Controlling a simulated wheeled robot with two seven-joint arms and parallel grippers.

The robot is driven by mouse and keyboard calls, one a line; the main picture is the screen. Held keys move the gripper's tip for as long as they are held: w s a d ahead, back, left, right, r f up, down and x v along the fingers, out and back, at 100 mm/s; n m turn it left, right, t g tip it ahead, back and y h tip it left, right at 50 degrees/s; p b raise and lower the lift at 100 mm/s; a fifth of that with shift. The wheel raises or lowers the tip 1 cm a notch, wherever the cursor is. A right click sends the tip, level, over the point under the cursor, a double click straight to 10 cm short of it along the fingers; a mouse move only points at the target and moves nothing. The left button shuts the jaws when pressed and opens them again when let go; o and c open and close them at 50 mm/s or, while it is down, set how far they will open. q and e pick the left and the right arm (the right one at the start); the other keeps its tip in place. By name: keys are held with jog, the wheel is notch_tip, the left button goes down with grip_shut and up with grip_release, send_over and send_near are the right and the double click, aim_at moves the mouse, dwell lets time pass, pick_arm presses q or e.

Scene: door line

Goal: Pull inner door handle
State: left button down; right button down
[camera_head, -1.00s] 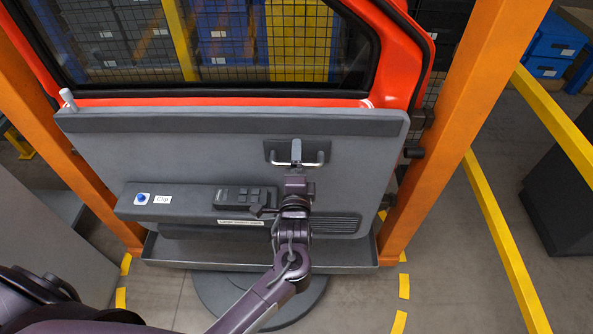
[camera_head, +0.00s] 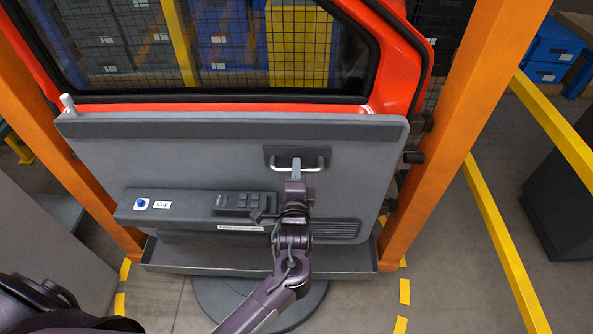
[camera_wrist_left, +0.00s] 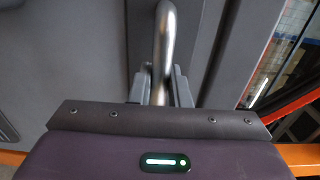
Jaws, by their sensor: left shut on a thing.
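The inner door handle is a bright metal bar (camera_head: 316,164) on a dark plate in the upper right part of the grey door panel (camera_head: 200,155). My left gripper (camera_head: 296,168) reaches it from below and is shut on the middle of the bar. In the left wrist view the bar (camera_wrist_left: 166,35) runs down between the two fingers of my left gripper (camera_wrist_left: 160,88). The fingers hide part of the bar. My right gripper is not in view.
The red door frame (camera_head: 398,70) with its window stands above the panel, between orange posts (camera_head: 440,130). An armrest carries a blue button (camera_head: 141,204) and a switch block (camera_head: 245,202). A grey tray ledge (camera_head: 200,254) runs below. Open floor lies right, crossed by yellow strips.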

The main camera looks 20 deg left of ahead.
pick_arm(q)
jog(key=shift+s, duration=0.2)
dwell(0.5)
jog(key=shift+p+v, duration=0.7)
jog(key=shift+v, duration=0.05)
jog(key=shift+s+d+f, duration=0.1)
jog(key=shift+f, duration=0.1)
dwell(0.3)
jog(key=shift+w+a, duration=0.2)
jog(key=shift+w, duration=0.3)
grip_release()
jog(key=shift+r, duration=0.2)
dwell(0.5)
dwell(0.4)
